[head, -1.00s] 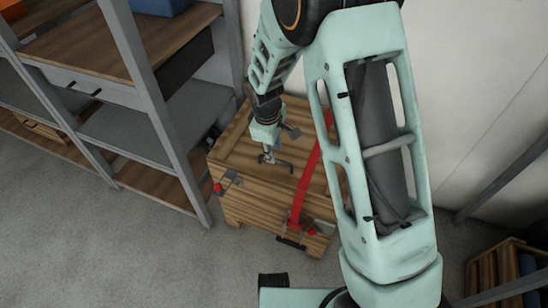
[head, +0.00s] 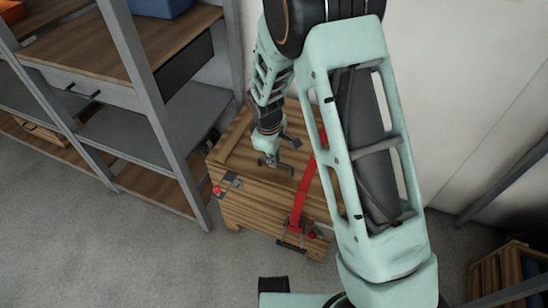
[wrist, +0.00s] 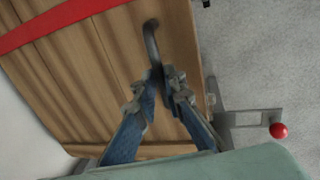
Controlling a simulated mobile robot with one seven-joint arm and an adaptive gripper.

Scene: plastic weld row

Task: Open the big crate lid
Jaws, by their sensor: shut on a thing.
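The big wooden crate (head: 245,212) stands on the floor, with its plank lid (head: 238,158) lying flat on top. A dark bent handle (head: 284,168) rises from the lid; it also shows in the wrist view (wrist: 151,38). My gripper (head: 268,161) reaches down over the lid. In the wrist view, its blue-padded fingers (wrist: 159,82) are shut on the lower end of the handle. A red strap (head: 301,197) crosses the lid to the front edge. Metal latches with red knobs (head: 217,190) sit at the front left and front right. My arm hides the crate's right part.
A grey metal shelf unit (head: 150,100) with wooden boards stands close at the crate's left. A pale wall is behind. A smaller slatted wooden crate (head: 500,270) is at the lower right. The grey floor in front is clear.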

